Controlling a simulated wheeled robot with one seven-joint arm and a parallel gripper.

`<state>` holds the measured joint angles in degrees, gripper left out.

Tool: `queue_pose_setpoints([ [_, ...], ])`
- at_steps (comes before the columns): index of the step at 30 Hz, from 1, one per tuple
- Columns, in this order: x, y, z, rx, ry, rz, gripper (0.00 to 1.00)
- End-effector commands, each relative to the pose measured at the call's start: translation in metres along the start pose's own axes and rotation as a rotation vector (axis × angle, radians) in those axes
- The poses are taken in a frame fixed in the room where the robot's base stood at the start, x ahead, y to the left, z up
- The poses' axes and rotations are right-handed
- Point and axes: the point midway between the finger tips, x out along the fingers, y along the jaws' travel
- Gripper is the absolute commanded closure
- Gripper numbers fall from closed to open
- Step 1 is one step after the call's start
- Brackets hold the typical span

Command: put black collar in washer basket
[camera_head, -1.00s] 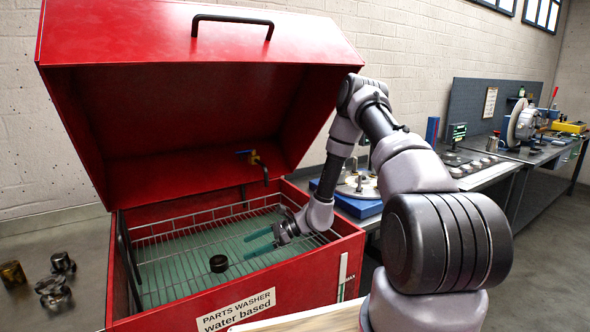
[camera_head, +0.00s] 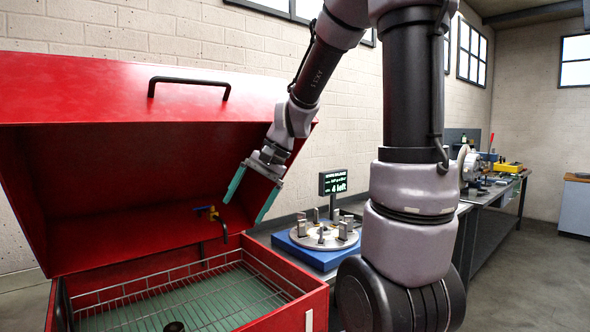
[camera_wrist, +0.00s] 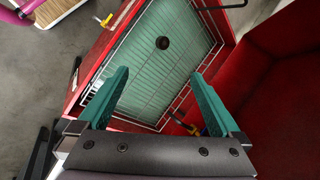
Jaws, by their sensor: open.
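The black collar (camera_head: 174,327) lies in the washer basket (camera_head: 205,268), cut by the lower edge of the head view. In the wrist view the collar (camera_wrist: 162,42) sits on the mesh floor of the basket (camera_wrist: 125,62), alone and apart from the walls. My gripper (camera_head: 250,205) is raised above the basket in front of the open red lid. Its teal fingers are spread with nothing between them, and the wrist view also shows my gripper (camera_wrist: 157,100) open and well clear of the collar.
The red parts washer (camera_head: 290,310) has its lid (camera_head: 110,95) propped open close behind my gripper. A tap (camera_head: 208,213) sticks out inside. To the right, a blue-based fixture (camera_head: 318,250) with upright pieces and a small screen (camera_head: 333,184) stand on the bench.

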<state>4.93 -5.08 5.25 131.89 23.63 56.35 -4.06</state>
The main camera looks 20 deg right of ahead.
Motion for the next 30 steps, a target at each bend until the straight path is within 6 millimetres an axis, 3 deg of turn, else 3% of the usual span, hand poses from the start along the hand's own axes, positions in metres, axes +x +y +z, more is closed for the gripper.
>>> queue_pose_setpoints([
  [1,-0.020,0.004,0.011,-0.052,0.055,0.004,0.00],
  [6,-0.073,0.026,0.039,-0.198,0.227,0.029,0.00],
  [12,-0.118,0.054,0.065,-0.326,0.404,0.048,0.00],
  [18,-0.136,0.069,0.077,-0.380,0.490,0.056,0.00],
  [30,-0.138,0.071,0.077,-0.386,0.499,0.058,0.00],
])
